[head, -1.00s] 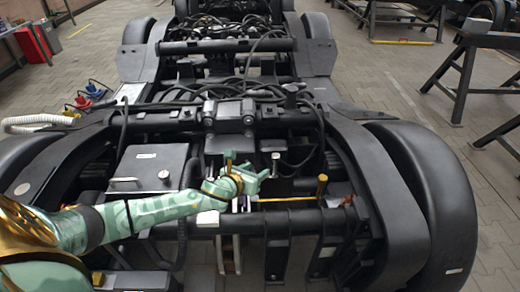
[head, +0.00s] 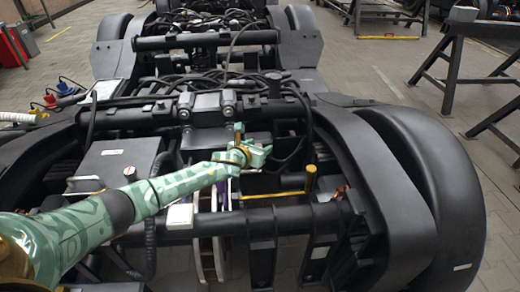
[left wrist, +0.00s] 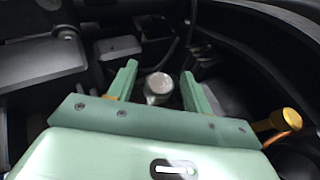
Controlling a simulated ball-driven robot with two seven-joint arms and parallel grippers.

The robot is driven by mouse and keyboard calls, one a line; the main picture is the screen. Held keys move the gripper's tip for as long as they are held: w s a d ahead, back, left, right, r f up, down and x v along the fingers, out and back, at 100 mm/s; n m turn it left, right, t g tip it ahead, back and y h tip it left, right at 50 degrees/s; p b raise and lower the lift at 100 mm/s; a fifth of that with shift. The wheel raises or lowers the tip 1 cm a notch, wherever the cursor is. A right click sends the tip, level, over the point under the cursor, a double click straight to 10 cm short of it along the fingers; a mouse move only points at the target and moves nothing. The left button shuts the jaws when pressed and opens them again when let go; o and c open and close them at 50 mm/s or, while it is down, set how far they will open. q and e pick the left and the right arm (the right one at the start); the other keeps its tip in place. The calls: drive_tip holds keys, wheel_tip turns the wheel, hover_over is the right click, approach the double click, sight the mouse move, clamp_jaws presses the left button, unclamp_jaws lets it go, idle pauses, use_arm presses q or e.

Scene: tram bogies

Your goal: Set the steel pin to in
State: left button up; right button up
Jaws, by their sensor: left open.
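The steel pin (left wrist: 159,86) shows in the left wrist view as a short upright cylinder with a round silver top. It stands between the two fingers of my left gripper (left wrist: 160,88), which are open with a gap on either side of it. I cannot tell how far down the pin sits. In the head view my left gripper (head: 258,152) is over the middle of the near bogie (head: 230,112) and hides the pin. My right gripper is not in view.
A brass-topped post (head: 311,180) stands to the right of my left gripper, with a yellow bar (head: 272,195) beside it. A grey box (head: 118,165) lies to the left. Black cables and a large curved fender (head: 425,190) bound the area. Trestles (head: 470,60) stand at the right.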

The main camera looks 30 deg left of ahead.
use_arm(q)
drive_tip(key=shift+r, duration=0.1)
drive_tip(key=shift+c, duration=0.3)
clamp_jaws()
drive_tip(key=s+a, duration=0.1)
drive_tip(key=a, duration=0.1)
drive_tip(key=s+a+p, duration=0.1)
drive_tip(key=a, duration=0.1)
drive_tip(key=shift+s+p, duration=0.3)
drive_tip(key=shift+s, duration=0.1)
drive_tip(key=shift+o, duration=0.3)
unclamp_jaws()
drive_tip(key=shift+s, duration=0.1)
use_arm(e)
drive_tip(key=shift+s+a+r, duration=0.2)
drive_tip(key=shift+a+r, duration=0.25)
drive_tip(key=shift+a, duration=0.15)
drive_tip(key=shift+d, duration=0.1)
